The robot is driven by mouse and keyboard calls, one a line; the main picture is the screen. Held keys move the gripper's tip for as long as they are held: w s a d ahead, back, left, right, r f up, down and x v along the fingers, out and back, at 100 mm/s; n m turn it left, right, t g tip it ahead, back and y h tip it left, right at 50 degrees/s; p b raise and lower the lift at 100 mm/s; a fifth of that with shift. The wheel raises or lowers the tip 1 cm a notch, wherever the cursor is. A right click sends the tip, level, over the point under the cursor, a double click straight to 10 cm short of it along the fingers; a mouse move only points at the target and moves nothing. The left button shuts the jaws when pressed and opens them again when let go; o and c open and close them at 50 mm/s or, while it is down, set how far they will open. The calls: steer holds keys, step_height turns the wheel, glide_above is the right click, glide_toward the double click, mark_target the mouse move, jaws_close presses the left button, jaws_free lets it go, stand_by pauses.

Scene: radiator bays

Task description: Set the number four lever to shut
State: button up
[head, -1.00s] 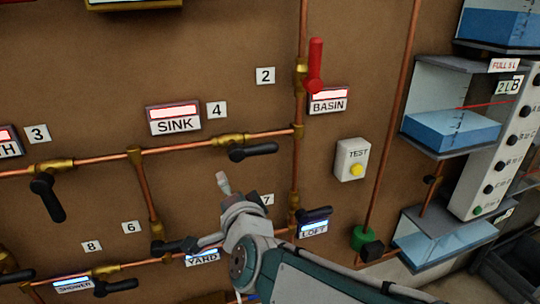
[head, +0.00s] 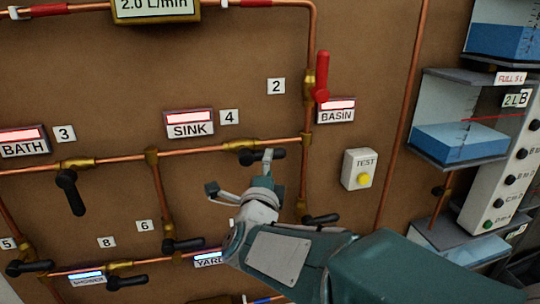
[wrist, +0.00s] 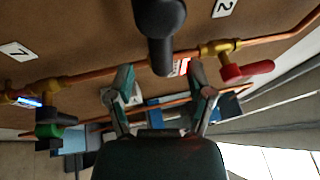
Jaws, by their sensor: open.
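The number four lever (head: 270,154) is a black handle on a brass valve (head: 240,146), below the number 4 label (head: 229,117) and the SINK plate. It points right, roughly along the copper pipe. My gripper (head: 240,176) is open and empty at the lever. One finger overlaps the handle in the head view, and the other is lower left; contact cannot be told. In the wrist view, a large black handle (wrist: 160,25), apparently this lever, hangs close ahead between and beyond the spread fingertips (wrist: 163,80).
The red number two lever (head: 322,78) stands upright to the right. The number three lever (head: 70,190) hangs down at left. Other black levers (head: 183,244) lie below. A TEST box (head: 358,169) with a yellow button is at right, beside water tanks (head: 460,141).

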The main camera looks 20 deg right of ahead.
steer(key=shift+x, duration=1.95)
